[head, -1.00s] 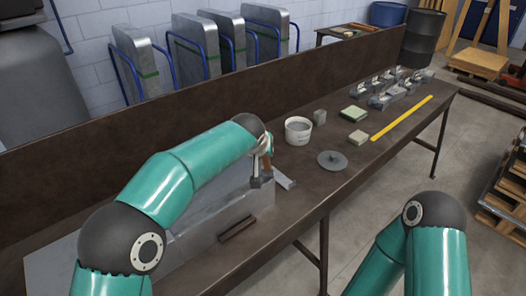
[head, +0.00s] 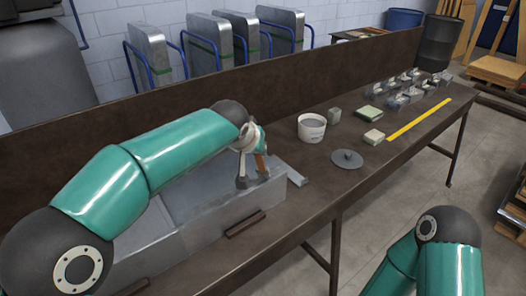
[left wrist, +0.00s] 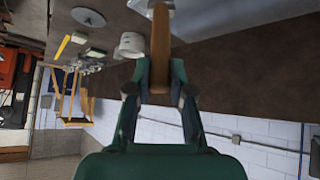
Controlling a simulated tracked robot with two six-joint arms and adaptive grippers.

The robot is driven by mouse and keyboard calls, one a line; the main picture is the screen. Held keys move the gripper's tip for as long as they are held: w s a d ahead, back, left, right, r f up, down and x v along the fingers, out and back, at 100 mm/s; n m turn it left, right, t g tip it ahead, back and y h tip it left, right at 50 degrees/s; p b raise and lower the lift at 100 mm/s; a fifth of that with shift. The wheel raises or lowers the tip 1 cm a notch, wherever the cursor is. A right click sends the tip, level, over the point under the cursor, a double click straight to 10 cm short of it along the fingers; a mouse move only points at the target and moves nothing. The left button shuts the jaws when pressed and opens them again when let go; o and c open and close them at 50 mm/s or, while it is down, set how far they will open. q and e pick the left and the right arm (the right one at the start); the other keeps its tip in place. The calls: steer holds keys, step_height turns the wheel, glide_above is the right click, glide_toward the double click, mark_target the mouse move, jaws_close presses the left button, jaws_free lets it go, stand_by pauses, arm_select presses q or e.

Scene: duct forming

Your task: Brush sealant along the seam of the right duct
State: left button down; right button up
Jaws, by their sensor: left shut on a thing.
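My left gripper (head: 250,168) is shut on a brush with a wooden handle (head: 260,162), low over the grey sheet-metal ducts. In the left wrist view the handle (left wrist: 160,50) stands between the two fingers (left wrist: 160,92). The right duct (head: 225,208) lies on the bench, its top partly behind the gripper. Another duct section (head: 140,248) adjoins it at left, partly behind my arm. I cannot tell whether the bristles touch the metal. A white sealant tub (head: 311,128) stands open beyond the duct. My right gripper is out of view; only that arm's elbow shows.
A round grey lid (head: 347,159), small blocks (head: 373,137) and a yellow ruler (head: 418,120) lie farther right on the brown bench (head: 310,190). A raised back panel (head: 200,110) runs behind. A dark bar (head: 245,224) lies at the duct's front.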

arm_select(q)
steer(key=s+a+b, duration=0.5)
steer(key=s+a, duration=0.2)
steer(key=a, duration=0.3)
steer(key=s+a+b, duration=0.5)
steer(key=s+a, duration=0.2)
steer(key=a, duration=0.3)
steer(key=shift+a+b, duration=0.3)
steer(key=shift+a, duration=0.05)
stand_by(2.0)
step_height(320, 180, up, 6)
steer(key=p, duration=0.5)
steer(key=shift+w, duration=0.1)
stand_by(0.3)
